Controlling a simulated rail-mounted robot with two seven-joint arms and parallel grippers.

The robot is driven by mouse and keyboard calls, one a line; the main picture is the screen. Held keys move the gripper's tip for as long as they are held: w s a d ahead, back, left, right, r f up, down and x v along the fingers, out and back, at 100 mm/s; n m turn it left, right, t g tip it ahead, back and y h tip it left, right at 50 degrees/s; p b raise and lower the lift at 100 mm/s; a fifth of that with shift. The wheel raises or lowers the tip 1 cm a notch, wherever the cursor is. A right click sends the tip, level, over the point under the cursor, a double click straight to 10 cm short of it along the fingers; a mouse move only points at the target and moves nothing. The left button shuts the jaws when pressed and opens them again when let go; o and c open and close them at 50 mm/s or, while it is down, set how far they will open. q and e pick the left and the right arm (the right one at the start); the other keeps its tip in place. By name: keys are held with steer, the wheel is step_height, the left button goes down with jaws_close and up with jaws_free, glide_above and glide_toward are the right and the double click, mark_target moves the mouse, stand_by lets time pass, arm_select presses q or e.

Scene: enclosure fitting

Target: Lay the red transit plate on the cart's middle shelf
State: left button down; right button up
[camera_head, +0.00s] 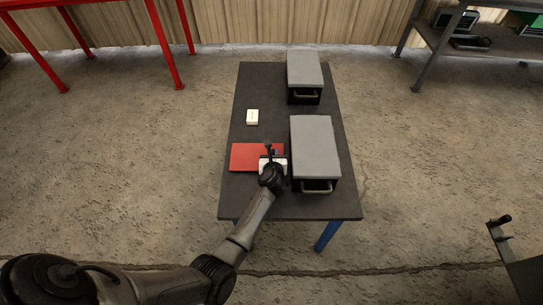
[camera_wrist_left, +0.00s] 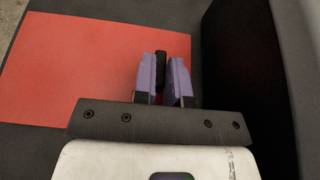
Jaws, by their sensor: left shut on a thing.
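The red transit plate (camera_head: 247,156) lies flat on the dark table, left of the nearer grey-topped box. It also shows in the left wrist view (camera_wrist_left: 75,70). My left gripper (camera_head: 270,156) is over the plate's right part. In the left wrist view its purple-padded fingers (camera_wrist_left: 164,78) are shut on a black upright grip (camera_wrist_left: 161,68) of the plate. The gripper hides part of the plate's right side. My right gripper is not in view. No middle shelf of a cart can be made out for certain; a dark frame with a handle (camera_head: 500,228) is cut off at the lower right.
The nearer grey-topped box (camera_head: 315,145) stands close on the plate's right. Another grey-topped box (camera_head: 304,68) and a small white box (camera_head: 252,117) are farther back on the table (camera_head: 257,205). A grey shelf unit (camera_head: 500,42) is at upper right. Open floor lies around the table.

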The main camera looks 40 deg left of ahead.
arm_select(q)
steer(key=shift+r+p, duration=3.75)
steer(key=shift+r, duration=4.55)
steer(key=s+d+r, duration=0.1)
steer(key=s+r, duration=0.2)
steer(key=s, duration=0.4)
steer(key=s+d+r+m+t+h, duration=0.1)
steer(key=s+d+r, duration=0.2)
steer(key=d+r, duration=0.5)
steer(key=s+d+r+m+t+h, duration=0.1)
steer(key=s+d+r+m+h, duration=0.15)
steer(key=r, duration=0.85)
steer(key=s+d+r+p, duration=0.1)
steer(key=d+r+p, duration=0.2)
steer(key=r+p, duration=1.2)
steer(key=s+d+r+n+y+p, duration=0.1)
steer(key=d+r+p, duration=0.1)
steer(key=r+p, duration=1.3)
steer(key=p, duration=1)
steer(key=shift+s+d+r, duration=0.15)
steer(key=shift+s+d, duration=0.1)
steer(key=shift+d, duration=0.15)
